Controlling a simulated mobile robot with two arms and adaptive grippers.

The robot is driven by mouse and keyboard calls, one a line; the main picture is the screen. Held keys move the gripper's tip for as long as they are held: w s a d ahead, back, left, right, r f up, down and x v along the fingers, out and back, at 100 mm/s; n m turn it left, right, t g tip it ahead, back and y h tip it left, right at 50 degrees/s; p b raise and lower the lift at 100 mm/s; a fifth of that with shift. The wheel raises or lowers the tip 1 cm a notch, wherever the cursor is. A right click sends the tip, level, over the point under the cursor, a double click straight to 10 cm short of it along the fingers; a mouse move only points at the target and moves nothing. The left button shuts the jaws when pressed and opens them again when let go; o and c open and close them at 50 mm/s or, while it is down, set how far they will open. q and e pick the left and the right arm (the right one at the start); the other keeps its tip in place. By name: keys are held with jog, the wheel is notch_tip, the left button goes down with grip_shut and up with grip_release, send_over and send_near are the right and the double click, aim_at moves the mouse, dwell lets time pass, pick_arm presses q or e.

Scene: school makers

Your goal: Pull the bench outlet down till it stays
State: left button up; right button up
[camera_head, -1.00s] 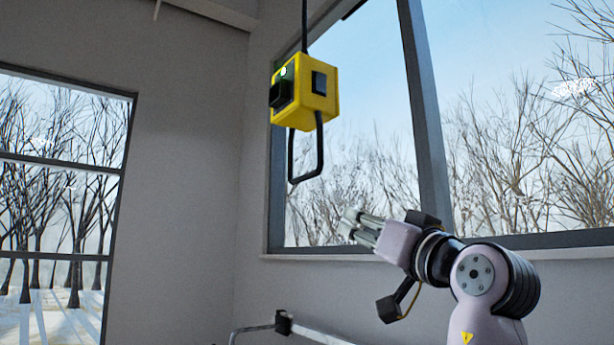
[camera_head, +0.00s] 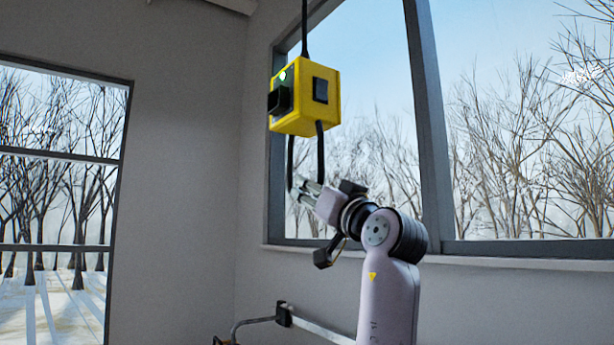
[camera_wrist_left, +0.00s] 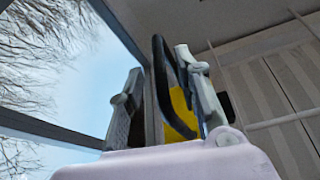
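The bench outlet is a yellow box (camera_head: 306,95) with black sockets and a small green light, hanging from a black cord in front of the window. A black loop handle (camera_head: 320,150) hangs under it. My left gripper (camera_head: 305,188) is at the bottom of the loop, and its fingers hide the lower bar. In the left wrist view, the gripper (camera_wrist_left: 160,100) is open. The loop handle (camera_wrist_left: 164,80) shows between the two fingers, nearer the right one, with the yellow box (camera_wrist_left: 180,105) behind it. I cannot tell whether a finger touches it. My right gripper is out of view.
A tall window (camera_head: 428,120) with a dark frame and a sill stands behind the outlet. A bare grey wall (camera_head: 190,150) is at the left. A metal bar with a black fitting (camera_head: 284,314) is low in front. The air left of the outlet is clear.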

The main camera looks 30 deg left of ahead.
pick_arm(q)
jog(key=shift+p+x, duration=0.35)
jog(key=shift+x, duration=0.9)
jog(key=shift+d, duration=0.1)
jog(key=shift+c, duration=0.3)
grip_shut()
